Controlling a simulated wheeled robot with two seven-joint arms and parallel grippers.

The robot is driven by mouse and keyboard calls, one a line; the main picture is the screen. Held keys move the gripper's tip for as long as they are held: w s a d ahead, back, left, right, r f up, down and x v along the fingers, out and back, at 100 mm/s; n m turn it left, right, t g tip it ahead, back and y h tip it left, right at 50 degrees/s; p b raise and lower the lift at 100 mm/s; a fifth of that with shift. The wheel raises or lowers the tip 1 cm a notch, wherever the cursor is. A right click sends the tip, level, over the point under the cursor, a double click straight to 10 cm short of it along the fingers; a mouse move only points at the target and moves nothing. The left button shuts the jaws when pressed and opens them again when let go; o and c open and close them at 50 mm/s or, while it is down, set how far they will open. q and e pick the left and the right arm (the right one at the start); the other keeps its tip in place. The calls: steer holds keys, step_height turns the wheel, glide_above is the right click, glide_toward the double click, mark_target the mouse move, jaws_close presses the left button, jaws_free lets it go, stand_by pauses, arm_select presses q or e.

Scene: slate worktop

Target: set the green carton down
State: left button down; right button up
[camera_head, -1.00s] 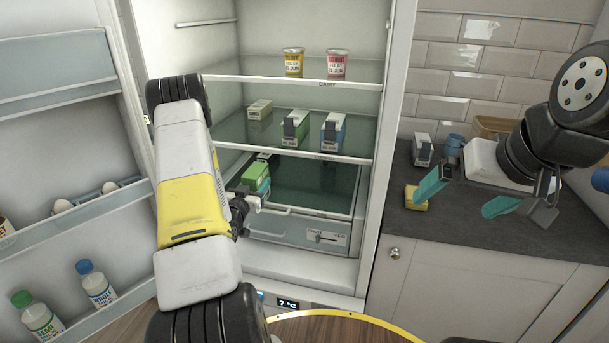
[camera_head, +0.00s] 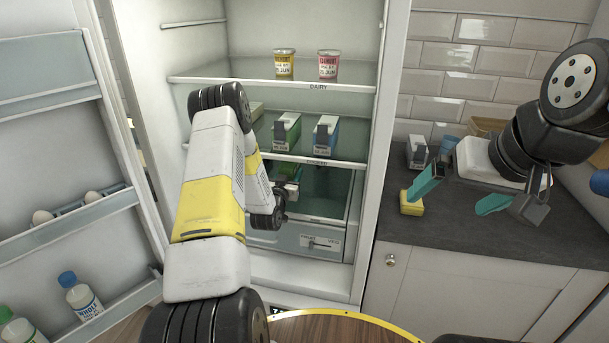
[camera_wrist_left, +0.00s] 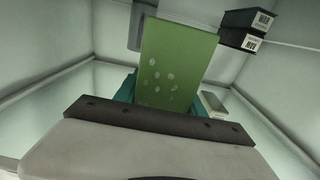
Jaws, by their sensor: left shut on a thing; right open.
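My left gripper (camera_wrist_left: 165,92) is shut on the green carton (camera_wrist_left: 178,62), with a teal finger on each side of it in the left wrist view. In the head view the left wrist hides the gripper. My right gripper (camera_head: 446,200) is open and empty over the slate worktop (camera_head: 460,235).
Yoghurt pots, yellow (camera_head: 284,66) and pink (camera_head: 328,66), stand above. The drawer front (camera_head: 310,240) is below. A yellow sponge (camera_head: 411,207) and white carton (camera_head: 417,153) are on the worktop.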

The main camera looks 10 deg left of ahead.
arm_select(q)
steer(key=shift+w+d, duration=0.25)
steer(key=shift+w+d+f, duration=0.1)
steer(key=shift+w+f, duration=0.05)
steer(key=shift+f, duration=0.75)
steer(key=shift+w+d+f, duration=0.1)
steer(key=shift+f, duration=0.75)
steer(key=shift+f, duration=0.2)
steer(key=c, duration=0.7)
jaws_free()
steer(key=shift+r, duration=0.2)
steer(key=s, duration=1.2)
steer(key=shift+a+f, duration=0.1)
steer(key=shift+a, duration=0.1)
